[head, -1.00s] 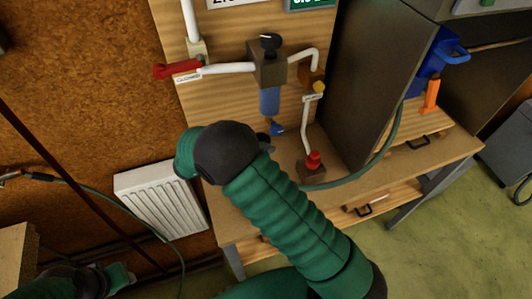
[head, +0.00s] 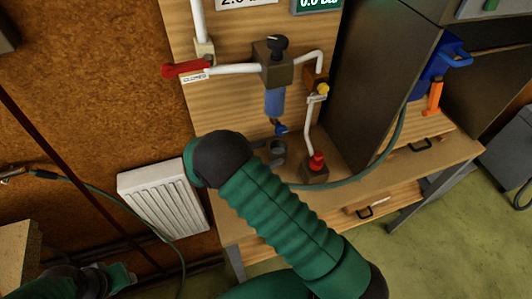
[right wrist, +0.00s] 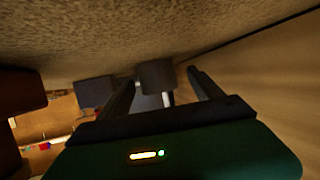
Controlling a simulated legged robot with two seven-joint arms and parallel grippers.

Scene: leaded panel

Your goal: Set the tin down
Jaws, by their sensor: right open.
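A small grey shape, most likely the tin (head: 279,148), shows on the bench just below the blue filter bowl, partly hidden by my right arm. My right gripper (right wrist: 161,76) has its two dark fingers spread apart in the right wrist view. A dark grey block-like shape (right wrist: 157,75) shows between and beyond the fingertips; I cannot tell for sure that it is the tin, or whether a finger touches it. In the head view the right gripper is mostly hidden behind my dark wrist. My left arm shows at the lower left, without clear fingers.
The filter (head: 274,100), pipes and red-handled valve (head: 187,69) are on the wooden backboard. A red-topped fitting (head: 316,165) and green hose are close on the right. A dark cabinet (head: 375,80) bounds the bench. A white radiator (head: 163,200) is at left.

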